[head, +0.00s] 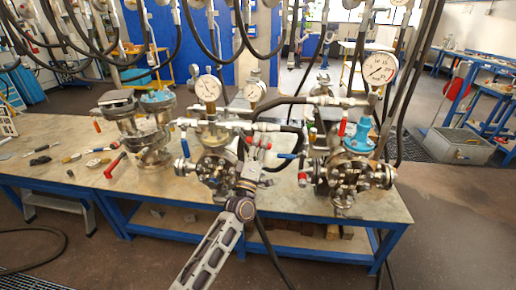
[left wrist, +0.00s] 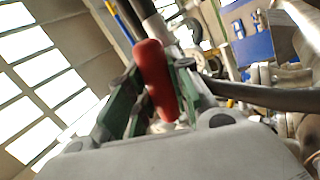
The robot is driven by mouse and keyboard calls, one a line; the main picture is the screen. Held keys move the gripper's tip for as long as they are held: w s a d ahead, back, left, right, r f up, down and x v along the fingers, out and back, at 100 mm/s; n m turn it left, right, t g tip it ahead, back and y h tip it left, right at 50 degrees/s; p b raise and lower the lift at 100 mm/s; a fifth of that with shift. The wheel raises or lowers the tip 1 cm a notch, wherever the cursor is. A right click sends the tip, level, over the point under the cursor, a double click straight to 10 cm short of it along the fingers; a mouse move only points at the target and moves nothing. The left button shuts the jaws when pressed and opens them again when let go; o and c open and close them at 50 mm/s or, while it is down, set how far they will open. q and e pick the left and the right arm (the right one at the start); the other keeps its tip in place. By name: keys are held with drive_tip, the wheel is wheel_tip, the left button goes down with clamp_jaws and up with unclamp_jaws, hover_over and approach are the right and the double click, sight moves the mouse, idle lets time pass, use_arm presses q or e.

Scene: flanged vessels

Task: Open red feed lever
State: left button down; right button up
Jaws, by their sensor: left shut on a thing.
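The red feed lever (left wrist: 152,70) stands between the two green-edged fingers of my left gripper (left wrist: 150,100) in the left wrist view. The fingers are shut on it, and its rounded top sticks out above them. In the head view my left arm reaches up from the bottom middle, and the left gripper (head: 256,152) is at the pipework of the middle flanged vessel (head: 216,166). There the gripper largely hides the lever. The lever's exact angle against its valve is hard to tell. My right gripper is not in view.
A second flanged vessel (head: 350,172) stands to the right, with a blue-handled valve (head: 285,156) between. Another vessel (head: 145,132) stands left. Pressure gauges (head: 380,68) and hanging black hoses crowd the space above. Loose tools (head: 40,160) lie on the left bench, which has free room.

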use_arm(q)
drive_tip(key=n+y, duration=0.1)
drive_tip(key=r+n+y, duration=0.1)
drive_tip(key=shift+d+n+t, duration=0.15)
drive_tip(key=shift+n+t, duration=0.15)
drive_tip(key=shift+r+n+y, duration=0.35)
drive_tip(key=shift+n+y, duration=0.35)
drive_tip(key=shift+n, duration=0.2)
drive_tip(key=shift+r+n+t+y, duration=0.3)
drive_tip(key=shift+n+y, duration=0.1)
drive_tip(key=shift+n, duration=0.2)
drive_tip(key=shift+r+n+y, duration=0.1)
drive_tip(key=shift+n+y, duration=0.3)
drive_tip(key=shift+y, duration=0.1)
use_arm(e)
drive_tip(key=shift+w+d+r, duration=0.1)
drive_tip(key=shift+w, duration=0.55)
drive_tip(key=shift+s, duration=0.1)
